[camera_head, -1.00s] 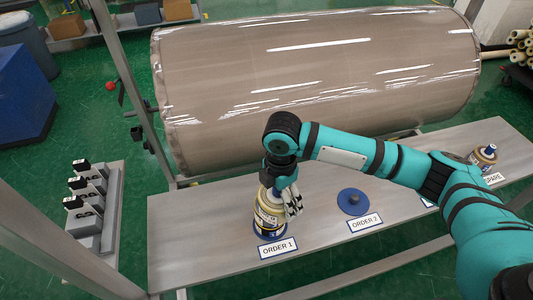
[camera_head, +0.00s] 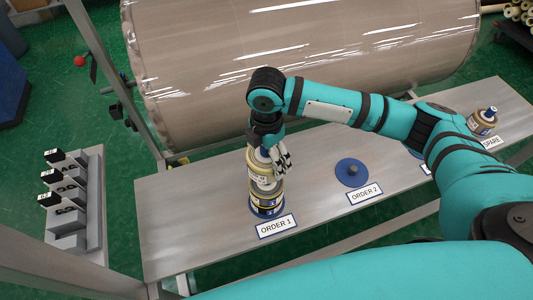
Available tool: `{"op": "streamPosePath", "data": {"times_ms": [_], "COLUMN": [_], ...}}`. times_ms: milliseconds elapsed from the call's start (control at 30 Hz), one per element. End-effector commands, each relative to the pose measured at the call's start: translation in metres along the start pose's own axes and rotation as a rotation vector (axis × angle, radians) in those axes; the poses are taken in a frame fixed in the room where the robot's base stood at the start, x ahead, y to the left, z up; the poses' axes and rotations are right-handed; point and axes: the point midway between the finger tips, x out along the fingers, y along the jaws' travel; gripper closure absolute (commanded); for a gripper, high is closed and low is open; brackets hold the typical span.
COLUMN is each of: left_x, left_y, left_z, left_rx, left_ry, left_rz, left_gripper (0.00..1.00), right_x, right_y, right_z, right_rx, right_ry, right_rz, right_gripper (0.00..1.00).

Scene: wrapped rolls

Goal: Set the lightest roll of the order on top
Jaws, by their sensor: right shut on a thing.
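My right gripper (camera_head: 272,167) hangs over the ORDER 1 place, shut on a cream and yellow wrapped roll (camera_head: 257,173). The fingers partly hide this roll. Below it, at the ORDER 1 label (camera_head: 277,226), stands a roll with blue and yellow bands (camera_head: 266,205). I cannot tell whether the two touch. The ORDER 2 place is an empty blue disc with a peg (camera_head: 352,172). Another small roll (camera_head: 481,122) stands by the SPARE label (camera_head: 491,142). A further blue disc between them is mostly behind my right arm. My left gripper is not in view.
The grey bench (camera_head: 185,215) is bare left of ORDER 1. A huge wrapped roll (camera_head: 300,60) lies behind the bench. A grey rack with black-topped blocks (camera_head: 75,205) stands at the left, beyond a metal frame post.

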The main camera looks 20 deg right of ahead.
Motion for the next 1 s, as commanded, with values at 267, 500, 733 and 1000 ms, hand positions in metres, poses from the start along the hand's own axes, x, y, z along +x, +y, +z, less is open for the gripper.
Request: {"op": "streamPosePath", "data": {"times_ms": [267, 500, 733, 1000], "left_x": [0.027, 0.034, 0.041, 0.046], "left_y": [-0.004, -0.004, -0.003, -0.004], "left_z": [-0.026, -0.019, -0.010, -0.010], "left_rx": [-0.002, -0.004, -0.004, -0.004], "left_ry": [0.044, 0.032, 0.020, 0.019], "left_rz": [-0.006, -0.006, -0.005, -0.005], "left_gripper": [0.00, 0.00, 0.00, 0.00], "right_x": [0.023, 0.038, 0.057, 0.073], "right_y": [0.000, 0.000, 0.000, 0.000], "right_z": [0.000, 0.000, 0.000, 0.000], "right_rx": [0.000, 0.001, 0.001, 0.001], "right_ry": [-0.001, 0.000, 0.000, 0.000], "right_rz": [0.001, -0.001, -0.001, -0.001], "right_gripper": [0.41, 0.41, 0.41, 0.41]}}
